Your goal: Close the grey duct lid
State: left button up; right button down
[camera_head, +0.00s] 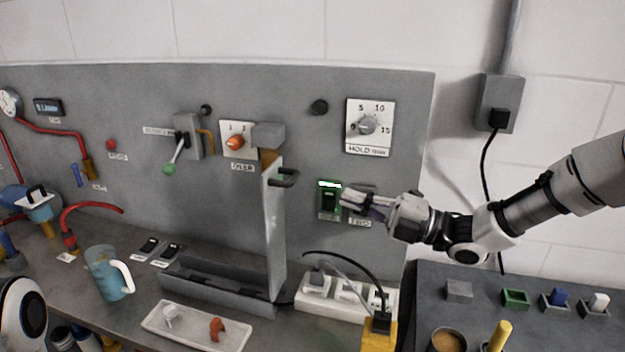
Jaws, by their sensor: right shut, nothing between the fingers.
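The grey duct (215,288) is a long open trough on the bench in front of the panel. Its lid (275,240) stands upright at the trough's right end, so the duct is open. A dark handle (286,178) sticks out near the lid's top. My right gripper (352,199) is shut and empty, to the right of the handle and apart from the lid. It is in front of the panel by the green-framed switch (329,198) and covers part of a second switch beside it. My left gripper is out of view; only part of my left arm shows at lower left.
A white power strip (345,303) with plugs and cables lies right of the duct. A white tray (190,337) with small parts lies in front. A blue jug (108,272) stands left. Knobs and a lever (176,155) project from the panel behind.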

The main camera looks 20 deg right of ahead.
aim_at(297, 179)
jog(key=p+x, duration=0.2)
jog(key=x, duration=0.6)
jog(key=shift+p, duration=0.35)
jog(key=shift+w, duration=0.1)
jog(key=shift+w+f, duration=0.15)
jog(key=shift+w, duration=0.1)
jog(key=shift+s+a, duration=0.1)
jog(key=shift+a, duration=0.05)
